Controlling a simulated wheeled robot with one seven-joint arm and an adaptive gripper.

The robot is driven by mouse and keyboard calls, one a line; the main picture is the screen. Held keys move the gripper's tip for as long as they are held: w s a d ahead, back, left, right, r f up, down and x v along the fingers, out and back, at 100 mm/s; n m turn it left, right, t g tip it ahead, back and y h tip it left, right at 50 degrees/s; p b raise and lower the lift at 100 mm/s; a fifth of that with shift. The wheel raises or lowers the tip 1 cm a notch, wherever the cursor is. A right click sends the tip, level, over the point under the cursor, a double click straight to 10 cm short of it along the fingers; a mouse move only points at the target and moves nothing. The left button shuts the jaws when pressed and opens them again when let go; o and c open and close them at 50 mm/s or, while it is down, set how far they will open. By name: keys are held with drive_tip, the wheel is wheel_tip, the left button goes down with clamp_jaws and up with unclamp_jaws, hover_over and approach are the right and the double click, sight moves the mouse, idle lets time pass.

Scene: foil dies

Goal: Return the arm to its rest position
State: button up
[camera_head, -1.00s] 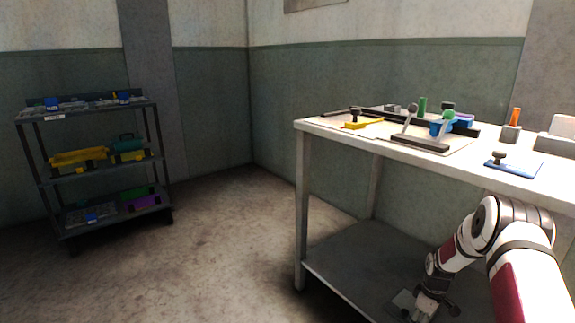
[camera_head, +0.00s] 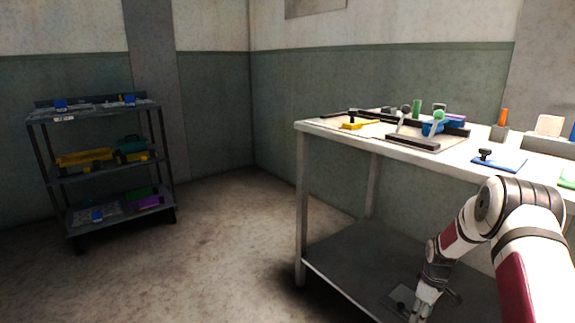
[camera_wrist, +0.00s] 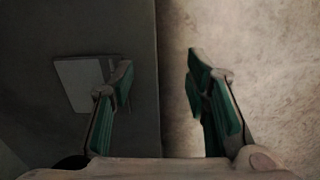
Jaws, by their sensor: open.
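My gripper (camera_wrist: 160,85) is open and empty in the wrist view, its two green-padded fingers apart. The wrist view looks down past the edge of a dark shelf onto the pale floor. In the head view my arm reaches down at the lower right, bent at the elbow, in front of the workbench. My gripper (camera_head: 415,308) also shows there near the bottom edge, and the bench's lower shelf (camera_head: 365,255) appears behind it. A flat grey plate (camera_wrist: 82,84) lies below the left finger in the wrist view, apart from it.
The workbench (camera_head: 470,165) carries a yellow die (camera_head: 357,125), a blue die (camera_head: 500,164), a lever press (camera_head: 420,138) and several small tools. A dark three-tier cart (camera_head: 105,165) with bins stands at the left. The floor (camera_head: 230,230) between is clear.

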drive_tip(key=s+a+r+m, duration=0.1)
drive_tip(key=s+a+r, duration=0.15)
drive_tip(key=r, duration=0.75)
drive_tip(key=s+a+r+m, duration=0.1)
drive_tip(key=a+r, duration=0.3)
drive_tip(key=r, duration=0.6)
drive_tip(key=s+a+r+m, duration=0.1)
drive_tip(key=s+a+r, duration=0.2)
drive_tip(key=s+r, duration=0.3)
drive_tip(key=s+a+r+m, duration=0.1)
drive_tip(key=s+a+r, duration=0.35)
drive_tip(key=r, duration=0.35)
drive_tip(key=s+a+r+m, duration=0.15)
drive_tip(key=s+r, duration=0.25)
drive_tip(key=s, duration=0.4)
drive_tip(key=s+a+r, duration=0.3)
drive_tip(key=s+r, duration=0.1)
drive_tip(key=s, duration=0.3)
drive_tip(key=s+a+f+m, duration=0.1)
drive_tip(key=s+a, duration=0.1)
drive_tip(key=s, duration=0.6)
drive_tip(key=s+a+f+m, duration=0.1)
drive_tip(key=s+a, duration=0.1)
drive_tip(key=s, duration=0.7)
wheel_tip(320, 180, up, 38)
drive_tip(key=t+p, duration=0.4)
drive_tip(key=p, duration=3.2)
drive_tip(key=shift+d, duration=0.2)
